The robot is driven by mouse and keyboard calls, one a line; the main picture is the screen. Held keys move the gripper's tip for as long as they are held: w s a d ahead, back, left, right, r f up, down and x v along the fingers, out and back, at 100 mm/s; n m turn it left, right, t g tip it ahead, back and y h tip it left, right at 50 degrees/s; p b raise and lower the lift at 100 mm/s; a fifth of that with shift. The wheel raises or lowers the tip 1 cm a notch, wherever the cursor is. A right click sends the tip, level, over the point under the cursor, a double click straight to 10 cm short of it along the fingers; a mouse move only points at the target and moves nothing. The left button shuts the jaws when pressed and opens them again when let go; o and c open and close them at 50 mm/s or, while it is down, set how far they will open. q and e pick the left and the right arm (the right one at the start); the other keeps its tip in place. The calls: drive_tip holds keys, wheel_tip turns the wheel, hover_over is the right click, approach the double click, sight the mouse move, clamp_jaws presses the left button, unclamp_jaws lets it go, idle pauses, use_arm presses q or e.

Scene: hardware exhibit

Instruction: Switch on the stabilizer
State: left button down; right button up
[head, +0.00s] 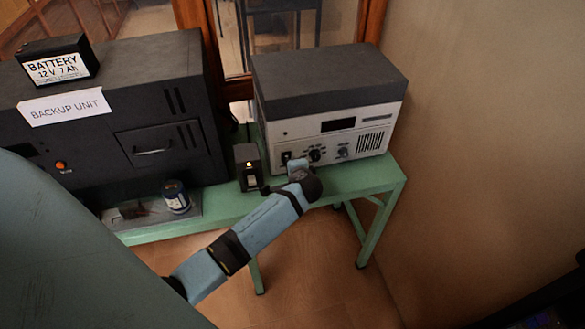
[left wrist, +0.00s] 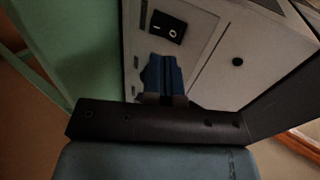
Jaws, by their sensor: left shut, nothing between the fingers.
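The stabilizer appears to be the light-grey unit with a dark top (head: 325,95) on the green table at the back right. Its front has a dark display, knobs and a black rocker switch (head: 286,158) at the lower left. In the left wrist view the switch (left wrist: 167,27) shows I and O marks; which side is pressed I cannot tell. My left gripper (head: 298,167) is in front of the panel's lower left. Its blue fingers (left wrist: 163,68) are shut and empty, close to the switch; whether they touch the panel is unclear. My right gripper is not in view.
A small black box with a lit light (head: 248,167) stands left of the stabilizer. A large dark backup unit (head: 110,130) with a battery (head: 58,60) on top fills the left. The green table (head: 375,177) has a bare right end.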

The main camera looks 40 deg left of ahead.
use_arm(q)
drive_tip(key=v, duration=0.7)
drive_tip(key=shift+r+b, duration=0.35)
drive_tip(key=shift+r, duration=0.05)
drive_tip(key=shift+s, duration=0.1)
